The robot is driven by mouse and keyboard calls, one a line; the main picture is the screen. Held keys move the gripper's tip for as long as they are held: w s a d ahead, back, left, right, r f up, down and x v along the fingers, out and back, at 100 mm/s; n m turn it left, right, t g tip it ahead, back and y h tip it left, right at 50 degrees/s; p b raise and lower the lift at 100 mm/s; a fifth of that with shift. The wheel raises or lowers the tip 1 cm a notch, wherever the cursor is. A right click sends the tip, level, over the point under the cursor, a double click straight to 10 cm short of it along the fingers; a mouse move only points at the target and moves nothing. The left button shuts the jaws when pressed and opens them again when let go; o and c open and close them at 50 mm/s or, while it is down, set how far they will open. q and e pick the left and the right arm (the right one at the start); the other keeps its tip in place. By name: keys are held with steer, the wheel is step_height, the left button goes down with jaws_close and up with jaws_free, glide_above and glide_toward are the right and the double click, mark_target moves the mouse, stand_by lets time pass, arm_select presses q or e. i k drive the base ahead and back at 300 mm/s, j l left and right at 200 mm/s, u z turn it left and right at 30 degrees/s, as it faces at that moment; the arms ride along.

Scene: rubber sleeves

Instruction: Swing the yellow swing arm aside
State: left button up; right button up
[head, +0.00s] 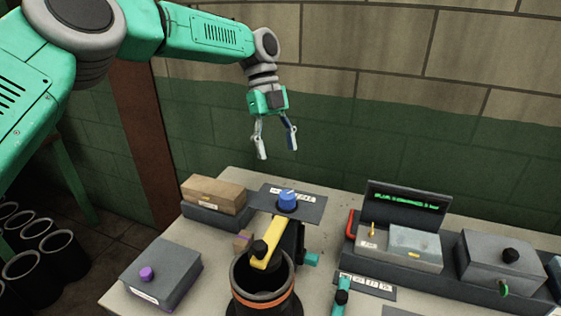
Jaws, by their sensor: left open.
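The yellow swing arm (270,240) reaches from the post below the blue knob (287,199) toward the front. Its black-knobbed front end (260,249) lies over the mouth of a dark cylinder (265,301) with an orange band. My left gripper (276,147) hangs above and behind the blue knob, fingers pointing down. It is open and empty, well clear of the swing arm. My right gripper is not in view.
A grey box with a purple knob (147,274) and a cardboard box (214,194) stand at the left. A console with a green-text screen (405,204) and a grey box with a black knob (503,262) stand at the right. The wall (420,140) is behind.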

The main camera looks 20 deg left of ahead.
mark_target(265, 255)
steer(key=k, duration=1)
